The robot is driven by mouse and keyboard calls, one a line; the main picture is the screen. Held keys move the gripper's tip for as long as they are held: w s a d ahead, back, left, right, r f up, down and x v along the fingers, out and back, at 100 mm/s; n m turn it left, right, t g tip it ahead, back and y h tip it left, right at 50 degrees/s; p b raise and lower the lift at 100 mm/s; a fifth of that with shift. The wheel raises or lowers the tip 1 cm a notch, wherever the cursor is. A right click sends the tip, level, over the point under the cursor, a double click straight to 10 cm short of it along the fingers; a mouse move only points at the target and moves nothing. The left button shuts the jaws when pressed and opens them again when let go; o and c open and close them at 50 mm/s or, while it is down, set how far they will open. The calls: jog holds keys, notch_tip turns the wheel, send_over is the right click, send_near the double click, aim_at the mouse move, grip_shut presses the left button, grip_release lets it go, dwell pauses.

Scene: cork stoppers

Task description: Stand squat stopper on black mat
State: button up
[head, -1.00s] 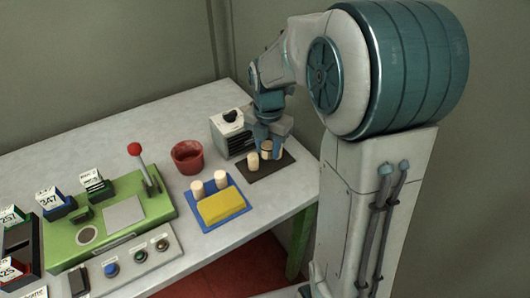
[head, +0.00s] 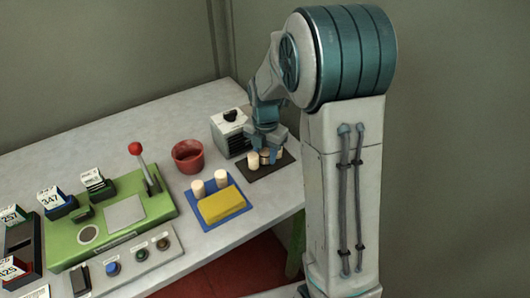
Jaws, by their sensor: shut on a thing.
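The black mat (head: 258,174) lies near the table's right edge. Several pale cork stoppers show at it: one on the left (head: 252,161), one on the right (head: 279,154), and a darker-looking one (head: 265,157) between them at my fingers. My gripper (head: 264,154) points down over the mat and is shut on the middle stopper. The fingers partly hide that stopper, so its height and whether it touches the mat are hard to tell.
A red pot (head: 187,158) and a grey-white box (head: 229,134) with a dark knob stand close to the black mat. A green machine (head: 110,219) with a red-knobbed lever and a button panel (head: 130,264) fill the left.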

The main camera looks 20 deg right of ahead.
aim_at(265, 151)
jog(key=o, duration=1)
jog(key=shift+f, duration=0.1)
notch_tip(265, 151, up, 12)
jog(key=s+m+t, duration=0.2)
jog(key=s+m, duration=1.8)
jog(key=m, duration=0.7)
jog(key=shift+s+t, duration=0.3)
jog(key=shift+t, duration=0.1)
jog(key=shift+a+p, duration=0.1)
jog(key=shift+p, duration=0.35)
